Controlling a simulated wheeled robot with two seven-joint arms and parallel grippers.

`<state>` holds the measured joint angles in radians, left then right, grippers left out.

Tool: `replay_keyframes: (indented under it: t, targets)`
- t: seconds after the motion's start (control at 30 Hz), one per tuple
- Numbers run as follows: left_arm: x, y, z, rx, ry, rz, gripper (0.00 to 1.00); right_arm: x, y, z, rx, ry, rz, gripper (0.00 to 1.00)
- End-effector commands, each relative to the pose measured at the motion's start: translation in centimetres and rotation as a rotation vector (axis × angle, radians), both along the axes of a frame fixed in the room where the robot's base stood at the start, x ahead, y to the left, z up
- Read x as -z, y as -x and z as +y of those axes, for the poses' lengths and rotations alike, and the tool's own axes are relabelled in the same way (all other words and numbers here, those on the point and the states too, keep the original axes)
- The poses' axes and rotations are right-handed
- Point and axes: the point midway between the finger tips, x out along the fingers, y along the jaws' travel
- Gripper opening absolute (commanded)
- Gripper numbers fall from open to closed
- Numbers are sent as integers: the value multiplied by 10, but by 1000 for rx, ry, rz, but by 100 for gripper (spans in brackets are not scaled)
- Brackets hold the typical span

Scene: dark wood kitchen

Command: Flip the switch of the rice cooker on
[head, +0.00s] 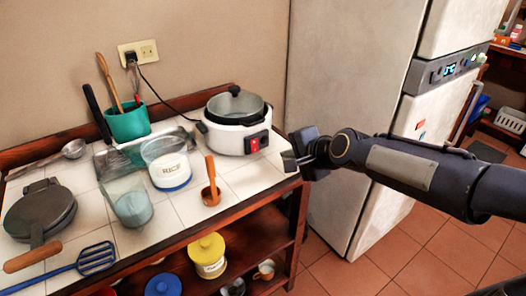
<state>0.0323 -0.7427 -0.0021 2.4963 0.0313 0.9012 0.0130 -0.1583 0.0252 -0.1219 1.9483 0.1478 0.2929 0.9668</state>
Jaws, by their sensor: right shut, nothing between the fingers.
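The rice cooker (237,121) is white with a glass lid and a dark knob, and stands at the back right of the tiled counter. Its switch (256,143) is a red rocker on a dark panel on its front right. My right gripper (288,160) is shut and empty just to the right of the switch, at the counter's right edge, with a small gap between them. My left gripper is not in view.
The fridge (345,100) stands close on the right. A cord runs to the wall outlet (138,53).

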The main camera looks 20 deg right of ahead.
Motion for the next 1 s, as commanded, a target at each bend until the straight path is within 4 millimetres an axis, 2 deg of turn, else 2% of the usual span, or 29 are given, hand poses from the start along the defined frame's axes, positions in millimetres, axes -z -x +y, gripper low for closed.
replay_keyframes:
  t: [0.17,0.5,0.73,1.0]
  targets:
    - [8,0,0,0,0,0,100,18,-19,7,0,0,4,0]
    - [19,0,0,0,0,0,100,59,-74,28,0,0,3,0]
    - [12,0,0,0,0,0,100,59,-104,39,-1,0,0,0]
    - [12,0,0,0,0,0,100,60,-112,41,1,-1,0,0]
